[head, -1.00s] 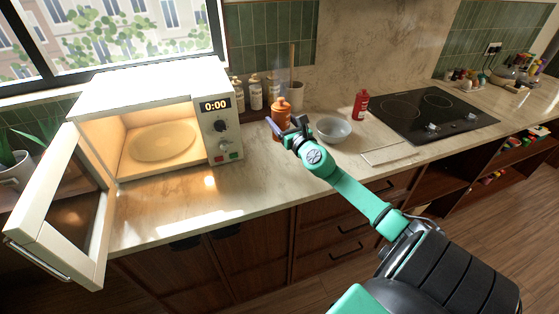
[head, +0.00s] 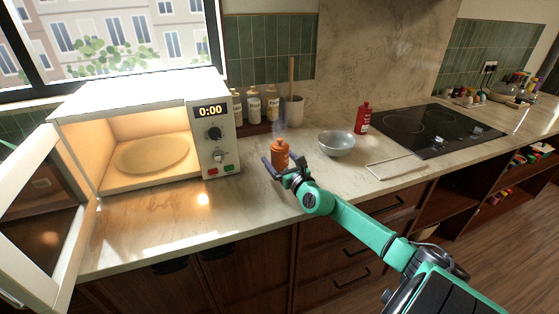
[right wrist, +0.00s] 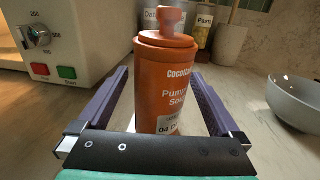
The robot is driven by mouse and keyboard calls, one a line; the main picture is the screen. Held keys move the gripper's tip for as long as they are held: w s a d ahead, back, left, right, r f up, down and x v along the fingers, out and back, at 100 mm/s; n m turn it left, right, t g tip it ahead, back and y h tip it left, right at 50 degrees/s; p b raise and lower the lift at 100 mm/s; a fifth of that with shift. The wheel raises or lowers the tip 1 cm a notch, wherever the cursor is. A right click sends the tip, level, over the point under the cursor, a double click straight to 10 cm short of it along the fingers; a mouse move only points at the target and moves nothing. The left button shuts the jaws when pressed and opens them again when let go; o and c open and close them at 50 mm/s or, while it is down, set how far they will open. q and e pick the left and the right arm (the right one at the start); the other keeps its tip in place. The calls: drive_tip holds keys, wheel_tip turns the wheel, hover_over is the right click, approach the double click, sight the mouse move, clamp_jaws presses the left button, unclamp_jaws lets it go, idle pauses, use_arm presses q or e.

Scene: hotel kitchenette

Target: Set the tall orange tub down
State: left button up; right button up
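The tall orange tub (head: 280,155) stands upright in my right gripper (head: 281,171), over the front part of the counter right of the microwave. The right wrist view shows the tub (right wrist: 166,85) close up, with a knobbed lid and a printed label, between the two purple fingers (right wrist: 163,100). Steam rises above the tub. Its base is hidden by my gripper, so I cannot tell whether it touches the counter. My left gripper is not in view.
The microwave (head: 205,150) is at left, its door (head: 45,215) open. A grey bowl (head: 337,144) and red bottle (head: 363,118) are to the right, before the black cooktop (head: 430,128). Jars (head: 254,106) and a utensil crock (head: 293,110) stand behind. Counter (head: 235,205) left of the tub is clear.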

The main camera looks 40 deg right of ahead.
drive_tip(key=shift+s, duration=0.1)
drive_tip(key=v, duration=1.1)
drive_tip(key=shift+s, duration=0.1)
drive_tip(key=shift+s+a+r, duration=0.1)
drive_tip(key=shift+s, duration=0.2)
